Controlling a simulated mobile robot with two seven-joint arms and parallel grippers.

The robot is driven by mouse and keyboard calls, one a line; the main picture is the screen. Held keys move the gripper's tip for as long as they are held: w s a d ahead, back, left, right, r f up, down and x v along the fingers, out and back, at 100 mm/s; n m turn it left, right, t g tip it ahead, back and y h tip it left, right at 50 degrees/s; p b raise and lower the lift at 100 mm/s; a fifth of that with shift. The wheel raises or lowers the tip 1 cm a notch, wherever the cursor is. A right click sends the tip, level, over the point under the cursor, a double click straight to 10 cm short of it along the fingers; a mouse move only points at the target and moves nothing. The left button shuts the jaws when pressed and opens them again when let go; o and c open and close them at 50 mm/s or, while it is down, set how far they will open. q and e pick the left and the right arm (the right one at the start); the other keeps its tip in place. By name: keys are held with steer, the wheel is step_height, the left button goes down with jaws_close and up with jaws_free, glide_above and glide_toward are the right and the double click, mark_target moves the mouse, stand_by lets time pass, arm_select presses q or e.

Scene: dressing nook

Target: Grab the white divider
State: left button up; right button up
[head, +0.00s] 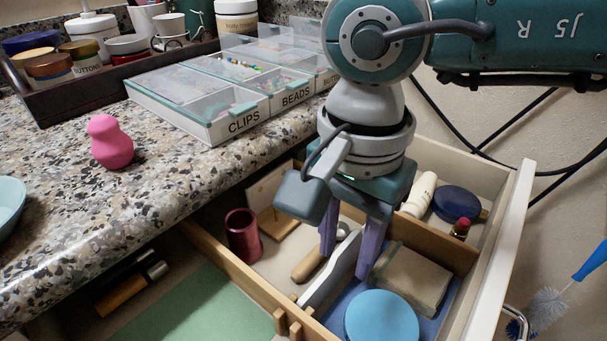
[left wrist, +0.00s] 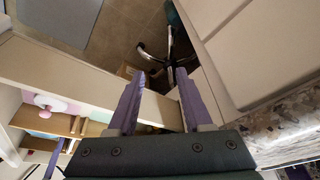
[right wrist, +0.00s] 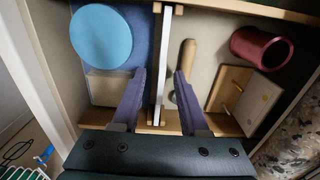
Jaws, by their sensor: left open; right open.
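The white divider (head: 328,277) is a thin upright panel in the open drawer, between a compartment with a wooden-handled item and one with a blue lining. My right gripper (head: 346,262) is open and points down over it. In the right wrist view, the white divider (right wrist: 159,60) runs between the two spread fingers (right wrist: 160,76), with a gap on each side. Part of the divider is hidden behind a finger in the head view. My left gripper (left wrist: 161,75) is open and empty in the left wrist view, away from the divider.
The drawer also holds a red cup (head: 243,236), a blue round lid (head: 381,318), a beige box (head: 411,278) and a wooden handle (head: 308,263). The granite counter (head: 60,190) carries a pink figure (head: 110,143) and a labelled clear-lidded organizer (head: 215,118).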

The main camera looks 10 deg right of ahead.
jaws_close()
steer(key=shift+r, duration=0.1)
stand_by(0.7)
